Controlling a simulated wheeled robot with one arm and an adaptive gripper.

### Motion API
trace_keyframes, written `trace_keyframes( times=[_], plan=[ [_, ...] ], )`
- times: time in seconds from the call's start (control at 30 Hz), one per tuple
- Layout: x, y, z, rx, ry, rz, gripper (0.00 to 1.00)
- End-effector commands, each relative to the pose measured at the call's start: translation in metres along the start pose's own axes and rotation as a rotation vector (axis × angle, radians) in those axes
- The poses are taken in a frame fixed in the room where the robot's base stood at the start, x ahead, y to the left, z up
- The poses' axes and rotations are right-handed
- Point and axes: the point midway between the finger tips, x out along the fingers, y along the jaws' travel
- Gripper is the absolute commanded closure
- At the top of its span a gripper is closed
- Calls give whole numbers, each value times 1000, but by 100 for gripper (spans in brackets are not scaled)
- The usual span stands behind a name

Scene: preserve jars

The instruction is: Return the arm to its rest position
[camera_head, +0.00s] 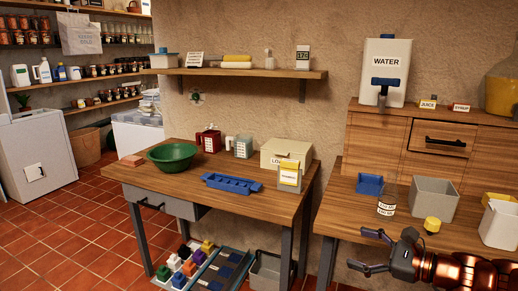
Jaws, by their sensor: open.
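My gripper (375,252) is at the lower right of the head view, in front of the right table (337,222). Its two dark fingers are spread apart and point left, with nothing between them. My red-brown arm reaches in from the right edge. Just behind the gripper stand a small labelled jar (387,206) and a yellow-lidded item (432,225). The gripper appears apart from both, but exact distance is hard to tell.
A grey bin (434,199), a blue tray (370,184) and a white container (499,226) stand on the right table. The left table (232,216) holds a green bowl (171,157) and a blue rack (232,183). Tiled floor (60,235) is open at left.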

Motion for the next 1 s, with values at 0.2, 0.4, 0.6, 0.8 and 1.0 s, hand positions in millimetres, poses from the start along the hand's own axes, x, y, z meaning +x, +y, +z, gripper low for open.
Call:
trace_keyframes(
  times=[0.2, 0.4, 0.6, 0.8, 1.0],
  plan=[
    [38, 119, 35, -345, 46, 409, 18],
    [25, 215, 38, -655, 80, 775, 18],
    [-23, 279, 25, -939, 115, 1127, 18],
    [-80, 304, 10, -1150, 154, 1417, 18],
    [-123, 304, 0, -1286, 195, 1611, 18]
  ],
)
